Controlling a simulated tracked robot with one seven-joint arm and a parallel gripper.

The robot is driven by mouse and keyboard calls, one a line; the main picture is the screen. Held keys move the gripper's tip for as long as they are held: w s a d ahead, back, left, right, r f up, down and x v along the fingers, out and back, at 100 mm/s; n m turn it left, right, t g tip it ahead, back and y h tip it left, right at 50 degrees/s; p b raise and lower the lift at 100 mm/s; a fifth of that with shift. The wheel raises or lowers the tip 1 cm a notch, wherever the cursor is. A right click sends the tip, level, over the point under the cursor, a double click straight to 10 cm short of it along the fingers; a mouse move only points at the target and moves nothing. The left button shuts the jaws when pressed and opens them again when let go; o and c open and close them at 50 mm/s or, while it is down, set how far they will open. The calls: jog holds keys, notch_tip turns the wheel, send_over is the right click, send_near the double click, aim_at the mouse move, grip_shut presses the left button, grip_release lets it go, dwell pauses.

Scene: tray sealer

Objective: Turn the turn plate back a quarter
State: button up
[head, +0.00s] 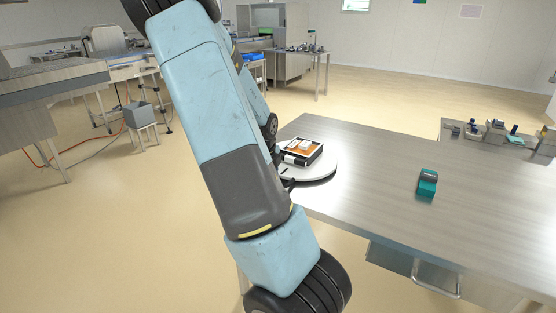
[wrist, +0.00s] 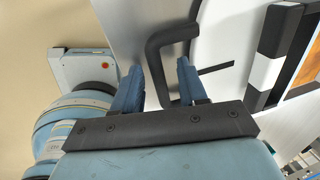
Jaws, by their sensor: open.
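The turn plate (head: 320,171) is a white disc on the steel table, partly hidden behind my arm in the head view. A black-edged tray (head: 318,151) with orange contents lies on it. In the wrist view the white plate (wrist: 225,45) fills the upper right, with a black bent handle (wrist: 155,62) at its edge and a thin dark line on its surface. My gripper (wrist: 157,85) is open, its two blue fingers on either side of the lower part of the handle. I cannot tell whether either finger touches it.
The steel table (head: 380,170) has free room right of the plate. A teal device (head: 428,183) stands there. Several small items sit on a side table (head: 497,146) at the far right. A grey box (head: 139,114) on a stool stands left on the floor.

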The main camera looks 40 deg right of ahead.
jog(key=a+r, duration=0.3)
jog(key=r, duration=1)
jog(key=shift+s+a+r, duration=0.15)
jog(key=shift+s+a, duration=0.05)
jog(key=shift+a, duration=0.1)
dwell(0.4)
jog(key=s+a+r+n+t+y, duration=0.1)
jog(key=s+a+r+n+y, duration=0.15)
jog(key=a+n, duration=0.5)
jog(key=s+a+r+n+t+y, duration=0.1)
jog(key=s+a+r+n+y, duration=0.15)
jog(key=a+n, duration=0.45)
jog(key=s+a+r+n+t+h, duration=0.1)
jog(key=s+a+r+n, duration=0.4)
jog(key=s+n, duration=0.2)
jog(key=s+a+r+n+t+h, duration=0.1)
jog(key=s+a+r+n+t, duration=0.1)
jog(key=s+a+r+n, duration=0.2)
jog(key=s+a+n, duration=0.1)
jog(key=s+n, duration=0.2)
jog(key=n, duration=0.4)
jog(key=shift+s+a+r+h, duration=0.2)
jog(key=shift+a+r+h, duration=0.15)
jog(key=shift+h, duration=0.05)
